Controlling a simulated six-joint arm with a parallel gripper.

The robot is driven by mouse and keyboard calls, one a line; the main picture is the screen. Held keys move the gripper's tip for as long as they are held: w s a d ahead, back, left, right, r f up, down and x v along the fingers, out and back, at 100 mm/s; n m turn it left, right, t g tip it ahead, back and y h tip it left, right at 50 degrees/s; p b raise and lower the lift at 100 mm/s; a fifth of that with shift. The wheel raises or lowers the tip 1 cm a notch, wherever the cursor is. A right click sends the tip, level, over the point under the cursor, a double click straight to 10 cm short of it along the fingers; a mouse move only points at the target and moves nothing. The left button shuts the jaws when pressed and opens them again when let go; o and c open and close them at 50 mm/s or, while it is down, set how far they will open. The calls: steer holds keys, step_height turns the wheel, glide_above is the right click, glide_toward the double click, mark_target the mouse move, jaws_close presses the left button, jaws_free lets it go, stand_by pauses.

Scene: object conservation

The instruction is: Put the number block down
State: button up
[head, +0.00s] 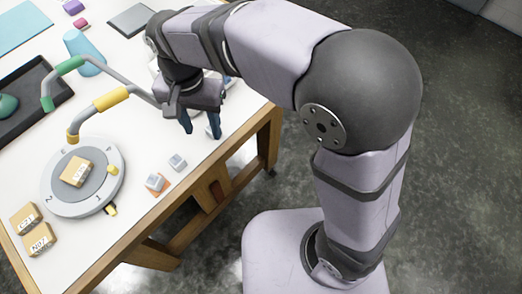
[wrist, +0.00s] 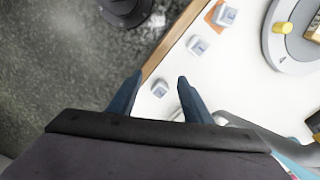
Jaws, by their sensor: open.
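My gripper (head: 201,130) is open above the table's near edge, fingers pointing down. In the wrist view its two blue fingertips (wrist: 160,78) are apart, with a pale grey number block (wrist: 159,88) between them. That block appears to stand on the white tabletop; contact with the fingers cannot be told. The gripper hides it in the head view. A second grey number block (head: 178,162) stands on the bare table and also shows in the wrist view (wrist: 197,45). A third (head: 156,181) stands on an orange square (head: 160,190).
A round grey dial (head: 55,207) with numbers carries a wooden block (head: 77,172). Two more wooden blocks (head: 25,217) (head: 38,239) lie at the near left. A curved rail with green and yellow sleeves (head: 112,98) rises behind the dial. A black tray (head: 52,118) and blue cup (head: 83,52) stand farther back.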

steer(key=s+d+f+n, duration=0.1)
steer(key=s+d+f, duration=0.1)
steer(key=d, duration=0.6)
steer(key=s+d+f+n, duration=0.1)
steer(key=d+f, duration=0.3)
steer(key=d, duration=0.5)
steer(key=s+d+f+n, duration=0.1)
steer(key=s+d+f, duration=0.1)
steer(key=d, duration=0.7)
steer(key=shift+s+f, duration=0.4)
steer(key=shift+s, duration=0.35)
